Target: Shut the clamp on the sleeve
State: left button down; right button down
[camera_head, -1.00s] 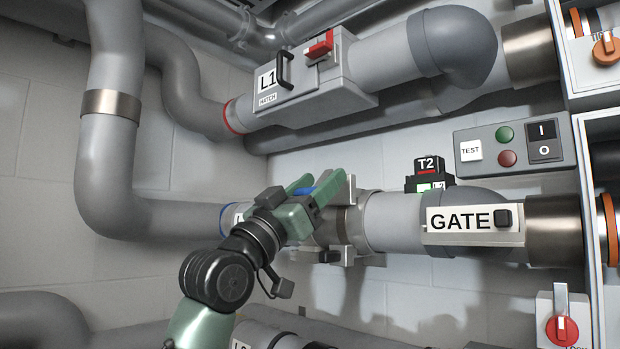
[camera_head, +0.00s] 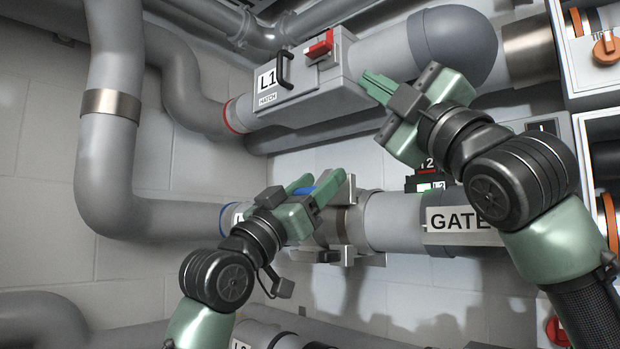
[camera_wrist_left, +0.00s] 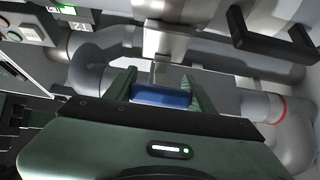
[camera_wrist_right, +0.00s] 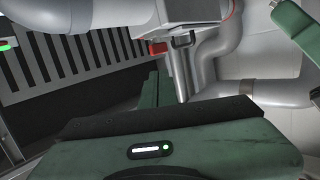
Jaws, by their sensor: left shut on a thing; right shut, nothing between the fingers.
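The clamp (camera_head: 348,190) is a set of pale metal plates around the brownish sleeve (camera_head: 350,222) on the L2 pipe. My left gripper (camera_head: 318,184) is at the clamp's upper left, shut on a blue grip (camera_head: 306,190). The blue grip lies crosswise between the fingers in the left wrist view (camera_wrist_left: 160,96), close to a metal bracket (camera_wrist_left: 163,48). Whether the clamp is closed around the sleeve cannot be told, as the gripper hides part of it. My right gripper (camera_head: 374,86) is shut and empty, in front of the pipe right of the L1 box.
The L1 hatch box (camera_head: 300,80) has a black handle and red latch (camera_head: 320,45). A GATE label (camera_head: 455,219) is on the pipe to the right, partly behind my right arm. The T2 device (camera_head: 425,183) stands above that pipe.

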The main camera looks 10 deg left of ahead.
jog(key=s+a+f+m+g+h, duration=0.45)
jog(key=f+g, duration=0.25)
jog(key=g, duration=0.2)
jog(key=w+a+f, duration=0.5)
jog(key=w, duration=0.5)
jog(key=shift+a+h, duration=0.15)
jog(key=shift+h, duration=0.3)
jog(key=shift+w, duration=0.1)
